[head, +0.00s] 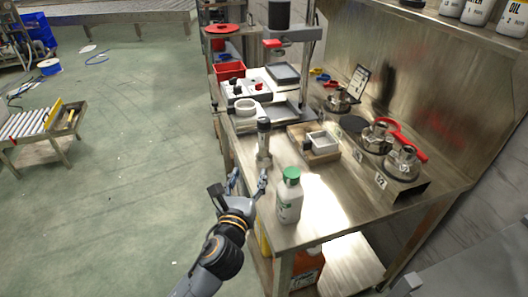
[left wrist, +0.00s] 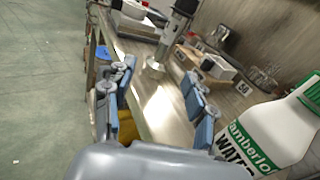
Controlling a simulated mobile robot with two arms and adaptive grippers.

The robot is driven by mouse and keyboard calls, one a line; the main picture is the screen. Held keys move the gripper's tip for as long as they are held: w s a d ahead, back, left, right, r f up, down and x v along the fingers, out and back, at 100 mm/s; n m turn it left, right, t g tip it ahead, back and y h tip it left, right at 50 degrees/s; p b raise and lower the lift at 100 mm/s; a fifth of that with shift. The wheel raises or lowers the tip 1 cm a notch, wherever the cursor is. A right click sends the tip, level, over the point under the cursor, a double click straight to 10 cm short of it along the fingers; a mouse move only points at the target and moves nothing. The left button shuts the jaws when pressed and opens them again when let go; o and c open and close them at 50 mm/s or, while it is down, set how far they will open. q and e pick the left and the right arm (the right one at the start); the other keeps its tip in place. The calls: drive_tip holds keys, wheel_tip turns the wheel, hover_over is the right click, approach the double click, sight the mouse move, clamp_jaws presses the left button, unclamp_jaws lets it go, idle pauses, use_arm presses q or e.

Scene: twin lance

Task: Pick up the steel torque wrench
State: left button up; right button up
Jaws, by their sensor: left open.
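An upright steel tool with a black top (head: 263,140) stands on a round foot near the left edge of the steel bench. It may be the torque wrench, but I cannot be sure. In the left wrist view the tool (left wrist: 172,36) is beyond the fingers, its top cut off. My left gripper (head: 248,181) is open and empty at the bench's left edge, nearer than the tool and apart from it. Its two fingers (left wrist: 160,74) are spread in the left wrist view. My right gripper is not in view.
A white green-capped bottle (head: 289,198) stands close right of my left gripper; it also shows in the left wrist view (left wrist: 268,130). A block with a white box (head: 321,143) is right of the tool. Steel fittings (head: 403,160) and a red handle (head: 412,143) lie farther right.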

sight(263, 143)
use_arm(q)
drive_tip(key=shift+w+d+r+m, duration=0.45)
drive_tip(key=shift+d+r+m, duration=0.15)
drive_tip(key=shift+m, duration=0.2)
drive_tip(key=w+d, duration=0.1)
drive_tip(key=w, duration=0.3)
drive_tip(key=w+d, duration=0.1)
drive_tip(key=w, duration=0.7)
drive_tip(key=shift+w+d+r+b, duration=0.1)
drive_tip(key=shift+w+d+b, duration=0.25)
drive_tip(key=shift+w+d, duration=0.05)
clamp_jaws()
drive_tip(key=shift+r, duration=0.1)
